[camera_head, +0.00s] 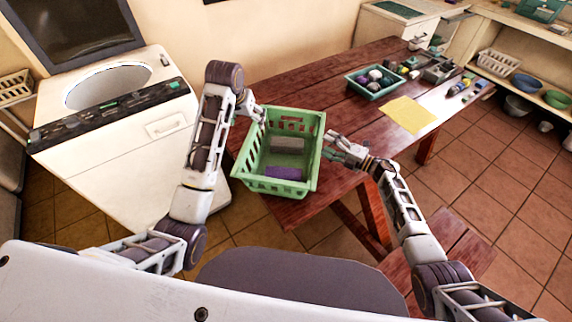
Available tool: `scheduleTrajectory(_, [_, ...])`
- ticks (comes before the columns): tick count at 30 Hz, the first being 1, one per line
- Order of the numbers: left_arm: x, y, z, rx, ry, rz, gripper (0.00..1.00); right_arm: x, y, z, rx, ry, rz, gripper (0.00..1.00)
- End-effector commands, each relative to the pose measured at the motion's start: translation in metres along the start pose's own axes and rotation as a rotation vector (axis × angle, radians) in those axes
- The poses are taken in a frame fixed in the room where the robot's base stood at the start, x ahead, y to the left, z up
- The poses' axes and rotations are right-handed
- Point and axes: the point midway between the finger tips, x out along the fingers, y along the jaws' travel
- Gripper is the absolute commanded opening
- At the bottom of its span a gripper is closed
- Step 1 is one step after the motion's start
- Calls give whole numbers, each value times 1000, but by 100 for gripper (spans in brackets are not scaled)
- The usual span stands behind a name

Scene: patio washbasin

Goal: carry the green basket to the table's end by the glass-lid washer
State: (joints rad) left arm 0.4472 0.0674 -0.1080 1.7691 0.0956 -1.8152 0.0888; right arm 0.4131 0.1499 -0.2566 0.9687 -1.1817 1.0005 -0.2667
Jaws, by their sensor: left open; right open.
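The green basket (313,152) sits upright at the left end of the wooden table (330,95). It holds a grey item (288,143) and a purple item (286,173). A white washer (118,170) with a round top opening and a dark raised lid (75,28) stands just left of that table end. My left gripper (258,113) is open at the basket's upper left rim. My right gripper (328,146) is open at the basket's right rim. I cannot tell whether either touches the rim.
A dark green tray (352,88) with several round items and a yellow cloth (409,115) lie farther right on the table. Small items crowd its far end. A bench (445,250) stands in front. Shelves (545,95) with bowls stand at the right.

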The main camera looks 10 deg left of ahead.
Motion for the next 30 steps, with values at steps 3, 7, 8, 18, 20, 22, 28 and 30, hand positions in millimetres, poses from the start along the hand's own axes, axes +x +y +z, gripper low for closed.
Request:
scheduleTrajectory(3, [0, 0, 0, 0, 0, 0, 80, -7, -1, 0, 0, -1, -2, 68])
scheduleTrajectory(7, [0, 0, 0, 0, 0, 0, 80, -19, -1, 0, -1, 0, -2, 68])
scheduleTrajectory(8, [0, 0, 0, 0, 0, 0, 80, -22, -1, 0, -1, 0, -3, 68])
scheduleTrajectory(18, [0, 0, 0, 0, 0, 0, 80, -66, -1, 0, 0, -1, -2, 68])
scheduleTrajectory(20, [0, 0, 0, 0, 0, 0, 80, -75, -2, 0, 0, -1, -4, 68])
scheduleTrajectory(22, [0, 0, 0, 0, 0, 0, 80, -84, -1, 0, 1, 0, -2, 68])
scheduleTrajectory(28, [0, 0, 0, 0, 0, 0, 80, -106, -1, 0, 1, 0, -2, 68])
scheduleTrajectory(30, [0, 0, 0, 0, 0, 0, 80, -111, -1, 0, 0, 0, -1, 68])
